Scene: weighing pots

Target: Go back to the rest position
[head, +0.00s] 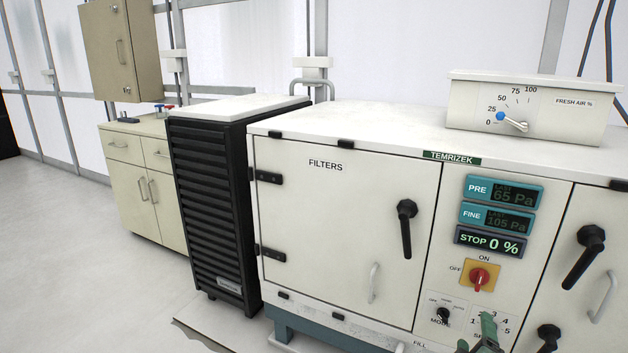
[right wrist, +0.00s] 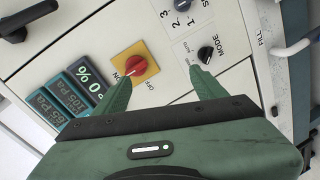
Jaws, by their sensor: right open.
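My right gripper (head: 476,335) is at the bottom edge of the head view, in front of the lower control panel of a white cabinet (head: 335,210). In the right wrist view its two green fingers (right wrist: 160,75) are spread apart with nothing between them. The red rotary switch (head: 480,279) on its yellow plate is just above the gripper; it also shows in the right wrist view (right wrist: 136,66) beyond the fingertips. The black mode knob (right wrist: 205,54) is near one fingertip there. Whether a finger touches the panel is hard to tell. My left gripper is out of view.
Displays read PRE 65 Pa, FINE 105 Pa and STOP 0 % (head: 490,243). Black door handles (head: 406,228) stick out from the cabinet. A fresh-air dial box (head: 527,108) sits on top. A black louvred unit (head: 212,205) stands left; open floor (head: 80,270) lies beyond.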

